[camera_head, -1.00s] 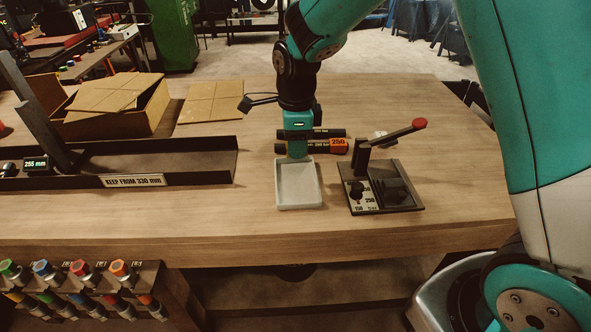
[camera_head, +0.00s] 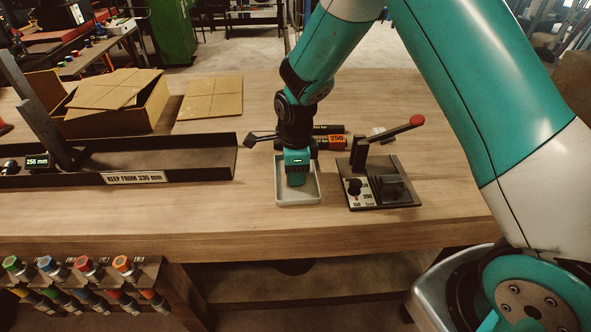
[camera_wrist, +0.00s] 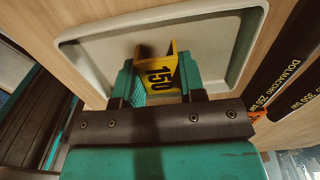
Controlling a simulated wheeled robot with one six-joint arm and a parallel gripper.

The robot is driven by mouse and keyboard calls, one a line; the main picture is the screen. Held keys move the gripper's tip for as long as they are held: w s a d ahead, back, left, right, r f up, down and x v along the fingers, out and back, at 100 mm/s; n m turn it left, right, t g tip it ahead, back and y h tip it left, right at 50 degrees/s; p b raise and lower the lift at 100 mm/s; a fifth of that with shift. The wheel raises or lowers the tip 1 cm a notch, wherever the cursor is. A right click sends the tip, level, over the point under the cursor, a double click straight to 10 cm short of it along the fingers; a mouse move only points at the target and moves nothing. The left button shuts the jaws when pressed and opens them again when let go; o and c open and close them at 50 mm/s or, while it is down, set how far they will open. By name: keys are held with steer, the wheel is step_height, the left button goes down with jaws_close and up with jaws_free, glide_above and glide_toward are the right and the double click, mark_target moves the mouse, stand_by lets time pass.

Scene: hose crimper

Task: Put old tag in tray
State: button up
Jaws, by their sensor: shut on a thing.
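The old tag (camera_wrist: 158,72) is yellow with a black "150" and shows in the wrist view between my gripper's two fingers. My gripper (camera_wrist: 157,82) is shut on it and holds it over the pale tray (camera_wrist: 222,30). In the head view my gripper (camera_head: 294,184) points down inside the outline of the tray (camera_head: 280,200), and it hides the tag there. A dark shadow falls on the tray floor beside the tag. I cannot tell whether the tag touches the tray floor.
A crimping device (camera_head: 384,187) with a red-knobbed lever (camera_head: 416,120) stands right of the tray. Dark hoses (camera_head: 330,143) lie behind it, one with an orange "250" tag (camera_head: 337,142). A long dark trough (camera_head: 200,160) is at the left. The table in front is clear.

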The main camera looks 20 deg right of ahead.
steer(key=o, duration=0.9)
step_height(320, 180, up, 12)
steer(key=b, duration=0.2)
steer(key=s+a+r+n+y, duration=0.1)
steer(key=s+r+n, duration=0.2)
steer(key=s+n, duration=0.5)
steer(key=s+a+r+n+y, duration=0.1)
steer(key=s+a+r+n, duration=0.1)
steer(key=s+n, duration=0.7)
steer(key=s+a+r+n+y, duration=0.2)
steer(key=s+r+n, duration=0.1)
steer(key=s+n, duration=0.5)
steer(key=n, duration=0.3)
steer(key=shift+s+r, duration=0.35)
